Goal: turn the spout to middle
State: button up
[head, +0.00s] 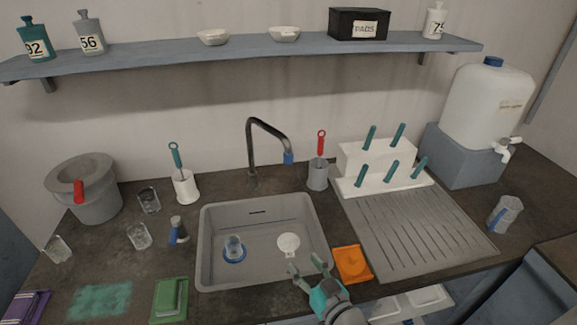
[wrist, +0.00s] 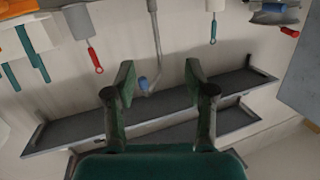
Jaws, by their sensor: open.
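The dark tap spout (head: 268,127) rises behind the sink (head: 205,240) and arches to the right in the head view. Its blue tip (head: 288,158) hangs over the back right of the basin. My gripper (head: 305,263) is open and empty over the front right of the sink, in front of and below the spout tip. In the wrist view, which looks upside down, the spout (wrist: 154,45) and its blue tip (wrist: 143,83) show beyond and between my open fingers (wrist: 160,78). They appear apart from the fingers.
A glass with a blue ring (head: 234,248) and a white round piece (head: 288,244) are in the basin. A brush holder (head: 317,176) stands right of the tap, another (head: 185,187) left. An orange cloth (head: 352,264) and ribbed drainboard (head: 415,235) lie right. A shelf (head: 250,47) spans above.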

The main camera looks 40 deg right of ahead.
jog(key=w+d+r, duration=0.5)
jog(key=w+r, duration=0.1)
jog(key=w, duration=0.1)
jog(key=n+t+y, duration=0.1)
jog(key=n+t, duration=0.1)
send_near(291, 160)
jog(key=w, duration=0.7)
jog(key=w+d, duration=0.1)
jog(key=w, duration=0.3)
jog(key=shift+w, duration=0.2)
jog(key=shift+c, duration=0.3)
grip_shut()
